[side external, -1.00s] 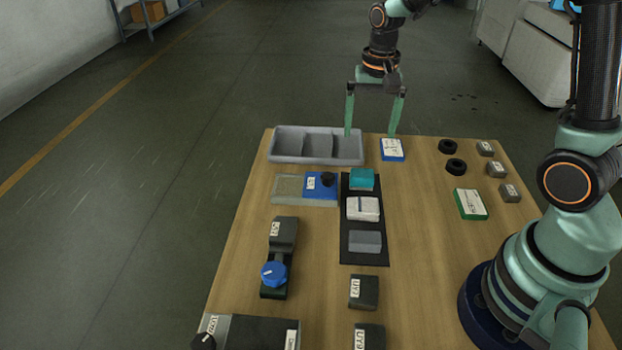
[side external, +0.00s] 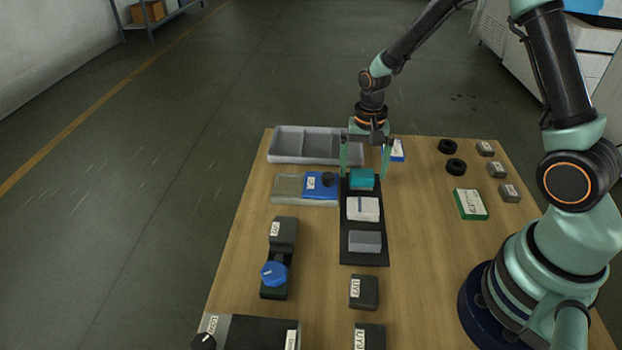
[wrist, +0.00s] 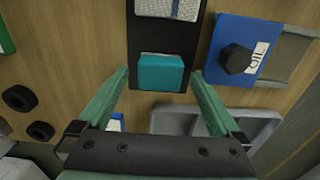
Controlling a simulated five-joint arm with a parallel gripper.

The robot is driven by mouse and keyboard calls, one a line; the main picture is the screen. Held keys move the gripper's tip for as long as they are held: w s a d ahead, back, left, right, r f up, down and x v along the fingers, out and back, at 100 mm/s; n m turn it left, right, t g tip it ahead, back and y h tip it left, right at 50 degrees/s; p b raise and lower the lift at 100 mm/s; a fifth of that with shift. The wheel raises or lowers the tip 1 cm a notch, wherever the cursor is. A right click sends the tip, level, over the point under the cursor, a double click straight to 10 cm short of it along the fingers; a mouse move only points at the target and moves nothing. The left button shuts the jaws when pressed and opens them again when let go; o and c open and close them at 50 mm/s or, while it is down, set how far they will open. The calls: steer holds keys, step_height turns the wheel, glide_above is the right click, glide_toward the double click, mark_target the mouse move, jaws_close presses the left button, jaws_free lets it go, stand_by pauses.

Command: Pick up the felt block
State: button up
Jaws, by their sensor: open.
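Three blocks lie in a row on a dark mat (side external: 350,253): a teal block (side external: 361,181) at the far end, a white banded block (side external: 362,209) in the middle and a grey block (side external: 364,241) nearest. No readable label says which is felt. My gripper (side external: 363,176) is open and points down over the far end of the mat, one finger on each side of the teal block. In the wrist view the teal block (wrist: 161,73) sits between the fingertips of my gripper (wrist: 160,71), with gaps on both sides. Nothing is held.
A grey divided tray (side external: 273,147) stands just behind, left of my gripper. A blue oil box (side external: 318,190) is close left of the mat. A blue-and-white box (side external: 398,152) is behind right. Black rings (side external: 455,167) lie farther right. Bare table lies right of the mat.

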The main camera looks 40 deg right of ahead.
mark_target(363, 173)
step_height(363, 173, down, 2)
steer(key=shift+f, duration=0.1)
steer(key=c, duration=1.4)
steer(key=shift+o, duration=0.2)
steer(key=shift+r, duration=0.2)
step_height(363, 173, up, 20)
steer(key=shift+f, duration=0.15)
